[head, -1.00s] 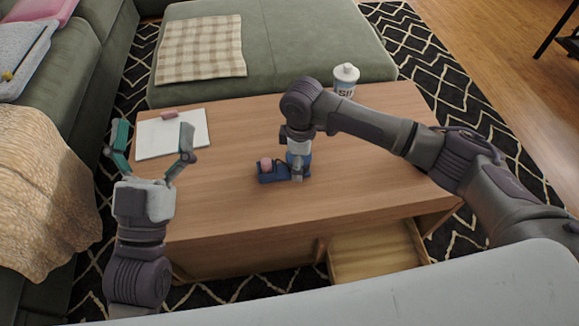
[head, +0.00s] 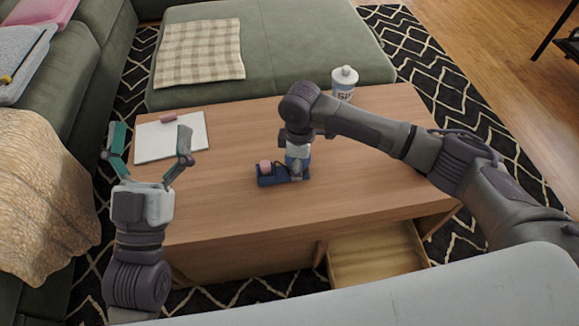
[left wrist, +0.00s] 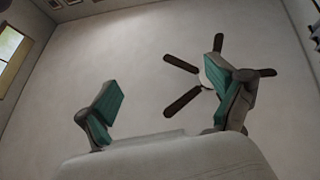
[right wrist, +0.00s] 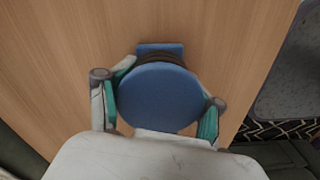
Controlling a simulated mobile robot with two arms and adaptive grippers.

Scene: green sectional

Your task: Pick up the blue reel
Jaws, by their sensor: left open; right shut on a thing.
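My right gripper's teal-padded fingers (right wrist: 161,100) are shut on the disc, one on each side. I cannot tell whether the reel still touches the table. My left gripper (head: 151,135) is open and empty, pointing up at the left; its fingers (left wrist: 168,95) are spread.
The table (head: 220,195) has clear wood around the reel. A white pad (head: 190,138) with a pink block (head: 168,117) lies at its back left. An open drawer (head: 378,262) sticks out in front.

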